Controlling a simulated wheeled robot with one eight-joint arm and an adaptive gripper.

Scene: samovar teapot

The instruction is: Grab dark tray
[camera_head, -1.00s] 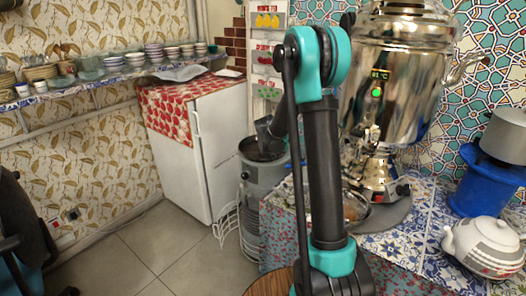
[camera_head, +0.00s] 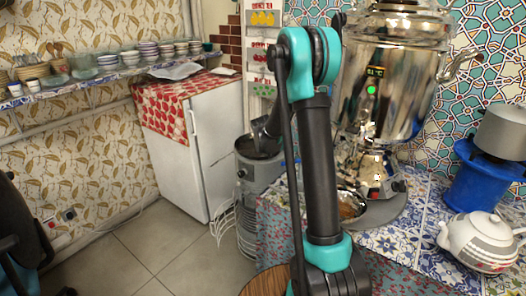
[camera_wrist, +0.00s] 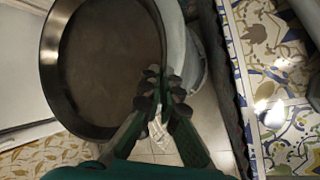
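The dark tray (camera_wrist: 105,65) is a round, dark, shallow dish with a shiny rim, filling the upper left of the wrist view. It sits at the top of a grey metal cylinder (camera_head: 256,176), which stands on the floor left of the tiled counter. My gripper (camera_wrist: 163,80) is at the tray's right rim in the wrist view. Its fingers lean together with the rim between their tips, and they look shut on it. In the head view the gripper is small and dark, above the cylinder, and hides part of the tray.
A white fridge (camera_head: 190,150) with a red patterned cloth stands left of the cylinder. A white wire rack (camera_head: 222,224) is beside it. The counter to the right bears the samovar (camera_head: 385,90), a white teapot (camera_head: 482,242) and a blue stand (camera_head: 480,180).

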